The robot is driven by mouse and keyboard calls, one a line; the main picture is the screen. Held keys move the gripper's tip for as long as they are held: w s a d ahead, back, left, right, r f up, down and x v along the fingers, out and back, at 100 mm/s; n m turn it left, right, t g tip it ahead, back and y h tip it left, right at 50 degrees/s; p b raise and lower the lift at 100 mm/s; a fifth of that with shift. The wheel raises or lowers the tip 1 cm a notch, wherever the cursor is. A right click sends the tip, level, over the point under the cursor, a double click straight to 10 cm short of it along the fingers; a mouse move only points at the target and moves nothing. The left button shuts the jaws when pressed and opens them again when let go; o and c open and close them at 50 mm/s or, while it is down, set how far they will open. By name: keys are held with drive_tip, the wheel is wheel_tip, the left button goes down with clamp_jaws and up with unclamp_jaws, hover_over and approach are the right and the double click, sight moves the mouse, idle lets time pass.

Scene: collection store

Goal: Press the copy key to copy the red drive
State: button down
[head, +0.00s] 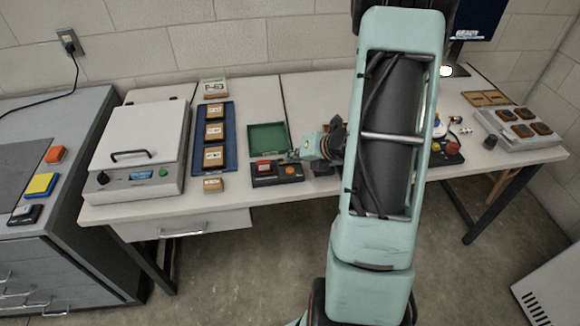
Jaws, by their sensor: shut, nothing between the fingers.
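A small black dock (268,180) sits near the front edge of the table, with the red drive (263,165) standing in its left part. An orange key (290,170) is on the right part of the dock; I take it for the copy key. My gripper (294,157) is shut and empty, reaching in from the right. Its fingertips appear just behind and above the orange key. Whether they touch the dock I cannot tell.
A green tray (268,126) lies behind the dock. A blue tray (228,111) with several labelled blocks and a white lidded machine (137,140) stand to the left. A black box with a red button (452,148) is right of my arm, which hides the middle of the table.

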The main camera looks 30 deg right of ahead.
sight(292, 171)
wheel_tip(292, 171, up, 3)
drive_tip(key=shift+r+p, duration=0.2)
drive_tip(key=shift+p, duration=0.95)
